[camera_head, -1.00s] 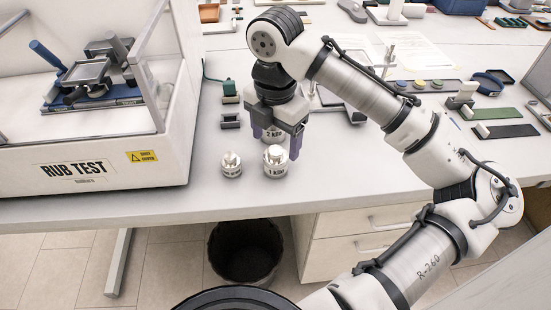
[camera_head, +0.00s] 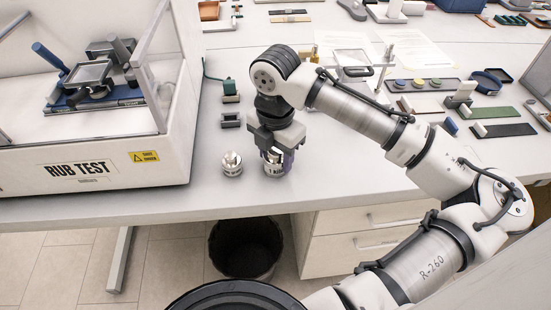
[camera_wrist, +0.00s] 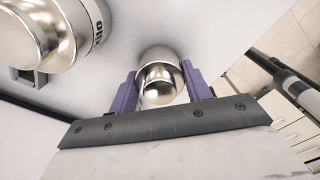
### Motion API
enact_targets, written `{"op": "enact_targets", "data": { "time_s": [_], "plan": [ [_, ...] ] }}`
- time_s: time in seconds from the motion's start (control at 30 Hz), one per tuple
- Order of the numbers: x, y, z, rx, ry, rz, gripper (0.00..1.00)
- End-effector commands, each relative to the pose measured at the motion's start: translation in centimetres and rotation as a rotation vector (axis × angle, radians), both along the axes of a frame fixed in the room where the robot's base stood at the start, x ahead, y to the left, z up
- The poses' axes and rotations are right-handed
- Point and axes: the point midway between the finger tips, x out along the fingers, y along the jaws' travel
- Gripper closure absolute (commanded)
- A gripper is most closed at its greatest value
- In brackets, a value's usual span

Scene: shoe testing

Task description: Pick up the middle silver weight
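Two silver weights show in the head view. The smaller one (camera_head: 232,164) stands on the table at the left. The weight marked "1 KG" (camera_head: 273,169) is under my gripper (camera_head: 277,158). The purple fingers are at both sides of this weight, and its top is hidden there. In the wrist view the weight's round knob (camera_wrist: 161,83) sits between my fingers (camera_wrist: 160,78), with no clear gap, so my gripper looks shut on it. I cannot tell any lift.
The rub test machine (camera_head: 85,172) stands close at the left. The table's front edge (camera_head: 225,209) is near, with a dark bin (camera_head: 245,280) below. The table (camera_head: 345,180) is clear to the right.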

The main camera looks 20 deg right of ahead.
Motion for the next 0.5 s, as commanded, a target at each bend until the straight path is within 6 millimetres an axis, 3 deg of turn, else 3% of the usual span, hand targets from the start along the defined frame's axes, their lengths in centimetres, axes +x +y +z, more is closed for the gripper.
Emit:
{"op": "enact_targets", "data": {
  "time_s": [0.03, 0.33, 0.5],
  "plan": [
    [0.00, 0.00, 0.01, 0.000, 0.000, 0.000, 0.61],
    [0.00, 0.00, 0.03, 0.000, 0.000, 0.000, 1.00],
    [0.03, -0.02, 0.16, -0.001, -0.003, 0.000, 1.00]
  ]
}}
